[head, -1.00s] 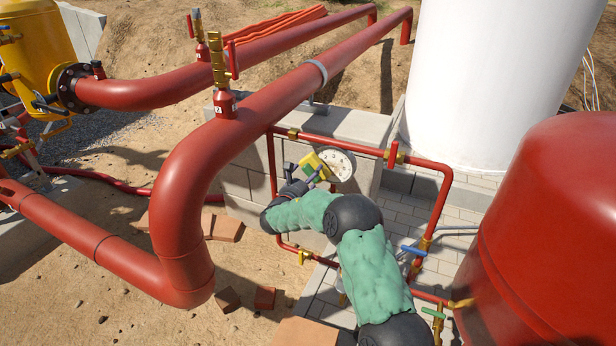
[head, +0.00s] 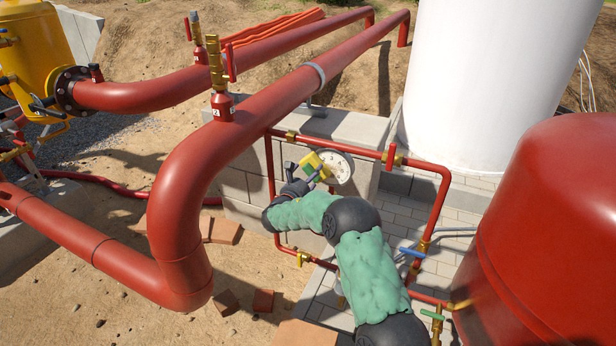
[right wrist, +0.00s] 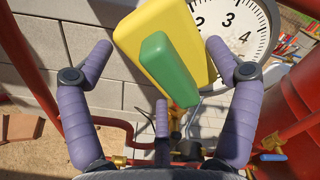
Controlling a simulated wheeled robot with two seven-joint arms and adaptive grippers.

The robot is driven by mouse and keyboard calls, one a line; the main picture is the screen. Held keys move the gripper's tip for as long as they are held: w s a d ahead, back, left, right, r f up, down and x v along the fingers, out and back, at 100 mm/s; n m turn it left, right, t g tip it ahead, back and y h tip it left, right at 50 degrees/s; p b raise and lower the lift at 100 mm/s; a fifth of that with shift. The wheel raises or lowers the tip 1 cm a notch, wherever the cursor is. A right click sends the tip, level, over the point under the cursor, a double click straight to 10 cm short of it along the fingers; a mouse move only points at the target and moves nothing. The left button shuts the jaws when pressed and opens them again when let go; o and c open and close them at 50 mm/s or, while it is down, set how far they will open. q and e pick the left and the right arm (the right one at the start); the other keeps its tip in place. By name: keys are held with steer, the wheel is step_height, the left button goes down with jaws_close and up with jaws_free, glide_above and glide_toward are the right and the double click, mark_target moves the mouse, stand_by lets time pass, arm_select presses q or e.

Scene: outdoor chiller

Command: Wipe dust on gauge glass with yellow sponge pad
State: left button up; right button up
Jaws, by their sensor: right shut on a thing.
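The yellow sponge pad (head: 311,161) with its green grip block (head: 320,155) is at the left edge of the white gauge (head: 340,169). In the right wrist view the yellow pad (right wrist: 150,40) and green block (right wrist: 168,72) lie between the purple fingers of my right gripper (right wrist: 160,47). My right gripper (head: 308,176) is shut on the sponge pad. The pad overlaps the left side of the gauge face (right wrist: 232,22), with numbers 2, 3 and 4 visible. I cannot tell whether it touches the glass. Dust is too small to tell. My left gripper is not in view.
A thin red pipe frame (head: 440,205) with valves surrounds the gauge, before a grey block wall (head: 238,185). Thick red pipes (head: 180,210) run at left. A red tank (head: 550,220) stands at right, a white tank (head: 480,80) behind.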

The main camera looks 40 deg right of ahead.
mark_target(316, 179)
steer(key=shift+d, duration=0.15)
steer(key=shift+s+d, duration=0.35)
steer(key=shift+s, duration=0.45)
steer(key=shift+s+d, duration=0.3)
steer(key=shift+s, duration=0.45)
steer(key=shift+s+d, duration=0.55)
steer(key=shift+s, duration=0.4)
steer(key=shift+s+d, duration=0.6)
steer(key=shift+s, duration=0.35)
steer(key=shift+s+d, duration=0.55)
steer(key=shift+s, duration=0.4)
steer(key=shift+w+a, duration=0.1)
steer(key=shift+w+a+r, duration=0.1)
steer(key=shift+w+a, duration=0.4)
steer(key=shift+w, duration=0.5)
steer(key=shift+w+a+f, duration=0.1)
steer(key=shift+w+a, duration=0.45)
steer(key=shift+w, duration=0.45)
steer(key=shift+w+a+r, duration=0.1)
steer(key=shift+w+a, duration=0.4)
steer(key=shift+w, duration=0.5)
steer(key=shift+w+a+p, duration=0.2)
steer(key=shift+w+a, duration=0.2)
steer(key=shift+w, duration=0.35)
steer(key=shift+w+a+p, duration=0.2)
steer(key=shift+w+a, duration=0.15)
steer(key=shift+w, duration=0.35)
